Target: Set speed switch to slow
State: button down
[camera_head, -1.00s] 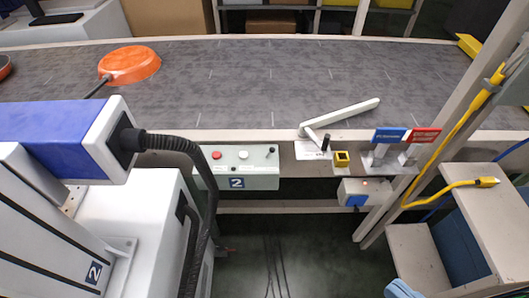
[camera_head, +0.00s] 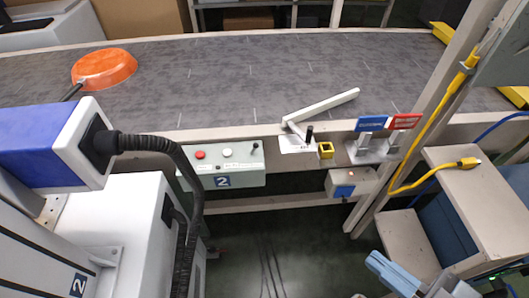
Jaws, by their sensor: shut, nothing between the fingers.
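A grey control box (camera_head: 222,180) marked 2 hangs on the near rail of the conveyor. Its top panel carries a red button (camera_head: 199,155), a white button (camera_head: 227,152) and a small black toggle switch (camera_head: 255,145) at the right end. The toggle appears to stand upright. Its labels are too small to read, so I cannot tell its setting. My gripper (camera_head: 380,266), light blue, is at the bottom right, partly cut off by the frame edge. It is shut and empty, well below and to the right of the control box, touching nothing I can see.
A white bar (camera_head: 325,104), a yellow block (camera_head: 326,150), blue and red signs (camera_head: 369,123) and a small box (camera_head: 352,184) line the right side. A post (camera_head: 425,125) with yellow cable stands right.

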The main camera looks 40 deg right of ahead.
jog(key=w+d+f+n+t+y+b, duration=0.1)
jog(key=w+d+f+n+y+b, duration=0.1)
jog(key=w+d+f+n, duration=0.3)
jog(key=w+d+f+n+t+y+b, duration=0.1)
jog(key=w+d+f+n+b, duration=0.4)
jog(key=w+f+n, duration=0.6)
jog(key=w+f+t, duration=0.1)
jog(key=w, duration=0.7)
jog(key=shift+d+f+y+b, duration=0.2)
jog(key=shift+y+b, duration=0.1)
jog(key=shift+y, duration=0.1)
jog(key=shift+w, duration=0.15)
jog(key=p, duration=0.3)
send_near(254, 149)
jog(key=w+r, duration=0.1)
jog(key=w, duration=0.3)
jog(key=shift+x, duration=1.05)
jog(key=shift+s+r+p, duration=0.1)
jog(key=shift+r+p, duration=0.2)
jog(key=shift+a+n, duration=0.1)
jog(key=shift+n, duration=0.3)
